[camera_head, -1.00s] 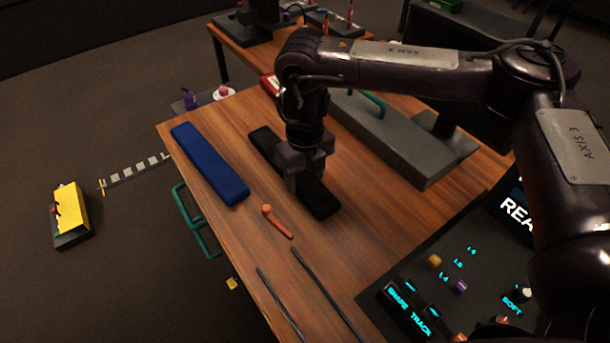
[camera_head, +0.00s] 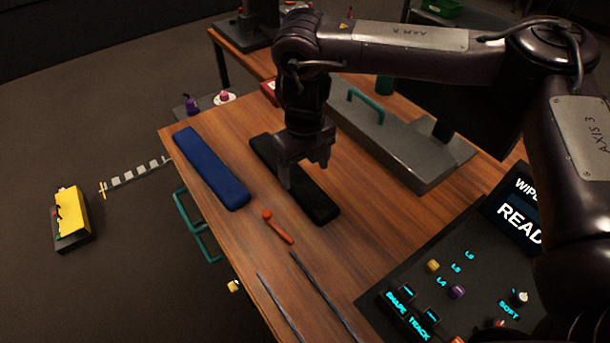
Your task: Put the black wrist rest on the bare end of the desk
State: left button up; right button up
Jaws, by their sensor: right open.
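The black wrist rest (camera_head: 316,203) lies flat on the wooden desk (camera_head: 222,238), roughly parallel to a blue padded bar and to its right. The middle of the rest is partly hidden behind my right gripper (camera_head: 307,174). That gripper points down over the rest with its two fingers apart and nothing held between them. Whether the fingertips clear the rest's top or reach beside it is hard to tell. My left gripper is not in view.
The blue bar (camera_head: 211,168) lies near the desk's left edge. An orange handled tool (camera_head: 277,227) and two thin dark rods (camera_head: 323,294) lie nearer. A grey block with a green handle (camera_head: 392,142) stands right of the rest. A control panel (camera_head: 440,285) fills the lower right.

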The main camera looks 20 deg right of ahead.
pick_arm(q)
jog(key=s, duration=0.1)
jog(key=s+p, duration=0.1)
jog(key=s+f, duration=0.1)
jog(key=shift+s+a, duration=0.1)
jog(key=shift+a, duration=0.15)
pick_arm(e)
notch_tip(320, 180, up, 8)
jog(key=shift+f, duration=0.2)
